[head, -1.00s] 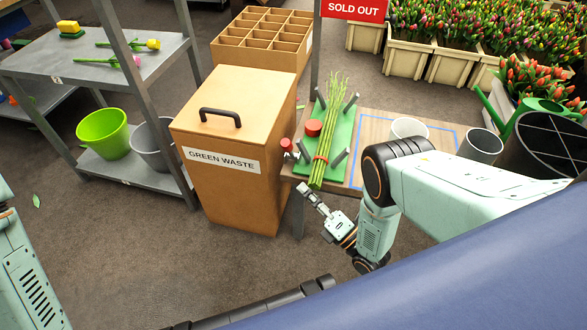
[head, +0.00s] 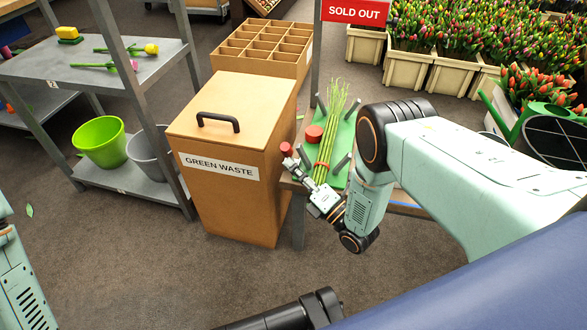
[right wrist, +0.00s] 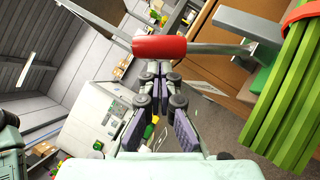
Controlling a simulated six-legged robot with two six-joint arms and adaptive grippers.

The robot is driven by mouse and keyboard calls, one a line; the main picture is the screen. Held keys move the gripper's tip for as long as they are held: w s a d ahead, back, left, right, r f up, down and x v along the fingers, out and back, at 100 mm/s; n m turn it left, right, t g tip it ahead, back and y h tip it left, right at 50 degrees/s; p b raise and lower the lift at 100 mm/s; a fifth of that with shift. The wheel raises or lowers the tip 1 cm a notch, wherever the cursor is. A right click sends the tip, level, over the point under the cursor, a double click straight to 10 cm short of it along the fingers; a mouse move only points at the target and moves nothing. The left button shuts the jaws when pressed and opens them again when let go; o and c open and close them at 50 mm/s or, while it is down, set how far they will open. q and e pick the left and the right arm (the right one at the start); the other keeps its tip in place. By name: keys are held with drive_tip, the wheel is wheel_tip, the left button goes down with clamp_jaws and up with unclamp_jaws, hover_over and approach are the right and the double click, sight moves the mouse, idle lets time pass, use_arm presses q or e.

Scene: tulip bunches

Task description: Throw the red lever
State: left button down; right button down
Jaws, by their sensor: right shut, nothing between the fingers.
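The red lever (head: 286,149) is a small red grip at the left edge of the green board, beside the green waste bin. In the right wrist view its red grip (right wrist: 160,48) lies crosswise on a metal bar, just beyond my fingertips. My right gripper (head: 294,164) is shut and empty, its tips close to the grip; in the right wrist view (right wrist: 158,68) the tips overlap its lower edge, and I cannot tell whether they touch. My left arm shows at the left edge, but its gripper is out of view.
A bunch of green stems (head: 331,130) with a red band lies on the green board (head: 347,137) among grey pegs, beside a round red knob (head: 314,134). The green waste bin (head: 240,110) stands close on the left. Open floor lies in front.

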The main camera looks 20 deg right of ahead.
drive_tip(key=shift+w+d+r+m+g+h+p, duration=0.25)
drive_tip(key=shift+r+m+h+p, duration=0.2)
drive_tip(key=shift+m+p, duration=0.35)
drive_tip(key=shift+w+d+r+m+g+h+p, duration=0.15)
drive_tip(key=shift+w+r+m+g+h+p, duration=0.2)
drive_tip(key=shift+m+p, duration=0.45)
drive_tip(key=shift+w+d+r+m+p, duration=0.1)
drive_tip(key=shift+r+m+p, duration=0.2)
drive_tip(key=shift+m, duration=0.1)
drive_tip(key=w+d+m+g+p, duration=0.1)
drive_tip(key=w, duration=0.1)
drive_tip(key=w+d+r+m+g+p, duration=0.1)
drive_tip(key=w+d+r+m+h+p, duration=0.1)
drive_tip(key=w+d+m, duration=0.1)
drive_tip(key=shift+w+r+g+p, duration=0.25)
drive_tip(key=shift+w+g+p, duration=0.1)
drive_tip(key=shift+g, duration=0.05)
drive_tip(key=shift+w+d+f+m+g+b, duration=0.15)
drive_tip(key=shift+w+d+m+g+b, duration=0.25)
drive_tip(key=shift+w, duration=0.35)
drive_tip(key=shift+w+d+f+m+g+b, duration=0.15)
drive_tip(key=shift+w+d+m, duration=0.25)
drive_tip(key=shift+w+d, duration=0.25)
drive_tip(key=shift+w, duration=0.1)
